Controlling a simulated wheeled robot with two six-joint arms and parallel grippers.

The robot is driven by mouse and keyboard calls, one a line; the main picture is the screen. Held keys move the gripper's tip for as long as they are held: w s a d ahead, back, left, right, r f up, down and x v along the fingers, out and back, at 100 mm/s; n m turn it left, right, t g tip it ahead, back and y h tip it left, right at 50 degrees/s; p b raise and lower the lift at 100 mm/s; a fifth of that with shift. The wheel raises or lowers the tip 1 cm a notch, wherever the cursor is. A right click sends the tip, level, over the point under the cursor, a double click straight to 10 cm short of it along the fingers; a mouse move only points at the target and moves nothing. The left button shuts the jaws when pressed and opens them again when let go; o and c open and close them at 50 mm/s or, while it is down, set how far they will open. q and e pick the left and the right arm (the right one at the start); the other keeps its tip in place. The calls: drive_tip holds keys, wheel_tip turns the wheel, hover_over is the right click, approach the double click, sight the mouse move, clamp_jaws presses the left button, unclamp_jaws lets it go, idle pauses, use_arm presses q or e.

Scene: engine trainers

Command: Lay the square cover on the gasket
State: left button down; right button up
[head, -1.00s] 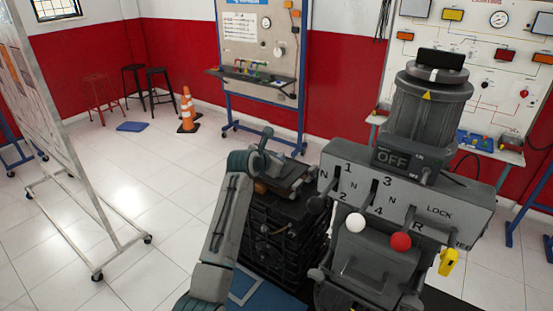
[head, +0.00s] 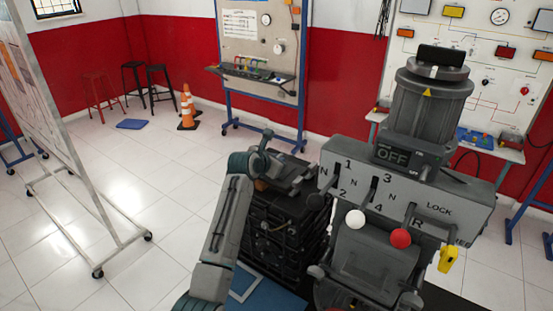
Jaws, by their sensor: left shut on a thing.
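My left arm comes up from the bottom, and my left gripper (head: 292,174) is at its far end, above the left part of a black ribbed block (head: 285,232). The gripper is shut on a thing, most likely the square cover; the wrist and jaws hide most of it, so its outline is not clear. I cannot make out the gasket. My right gripper is not in view.
A grey lever panel (head: 455,190) marked OFF, with white and red knobs, stands close on the right. A blue mat (head: 245,285) lies below.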

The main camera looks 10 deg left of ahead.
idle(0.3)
use_arm(q)
drive_tip(key=c, duration=1.4)
unclamp_jaws()
drive_tip(key=shift+o, duration=0.2)
drive_tip(key=shift+s+f, duration=0.1)
drive_tip(key=shift+s+a+b, duration=0.15)
drive_tip(key=shift+s+b, duration=0.25)
drive_tip(key=shift+s, duration=0.1)
drive_tip(key=b+v, duration=0.3)
drive_tip(key=v, duration=0.5)
drive_tip(key=shift+s+r, duration=0.1)
drive_tip(key=shift+r, duration=0.2)
drive_tip(key=shift+s+a+r, duration=0.2)
drive_tip(key=shift+s+r, duration=0.2)
drive_tip(key=shift+s, duration=0.2)
